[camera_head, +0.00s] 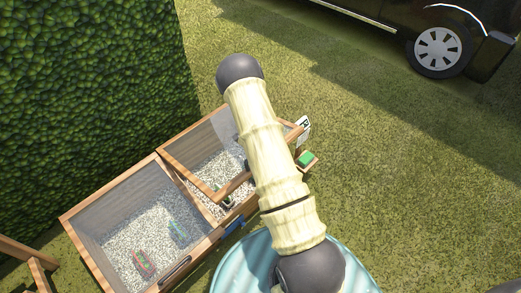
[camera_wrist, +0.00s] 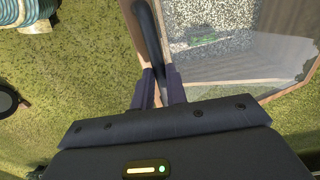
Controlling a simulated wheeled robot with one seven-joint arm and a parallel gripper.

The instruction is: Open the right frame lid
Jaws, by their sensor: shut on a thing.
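The right frame (camera_head: 205,180) is a wooden box with a gravel floor, partly hidden behind my arm. Its lid, a glass pane (camera_head: 224,128) in a wooden border, appears tilted up off the box; how far is hard to tell. In the wrist view, my gripper (camera_wrist: 160,84) is shut on the dark curved handle (camera_wrist: 149,35) on the lid's wooden edge. The glass pane (camera_wrist: 240,65) lies to the right of the fingers, with gravel behind it. In the head view, my arm hides the gripper and handle.
The left frame (camera_head: 84,240) adjoins, its dark handle (camera_head: 174,272) at the front and small colourful things on its gravel. A sign (camera_head: 303,127) and a green object (camera_head: 306,158) are to the right. A hedge (camera_head: 90,90) stands left. Open grass (camera_head: 420,180) lies right.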

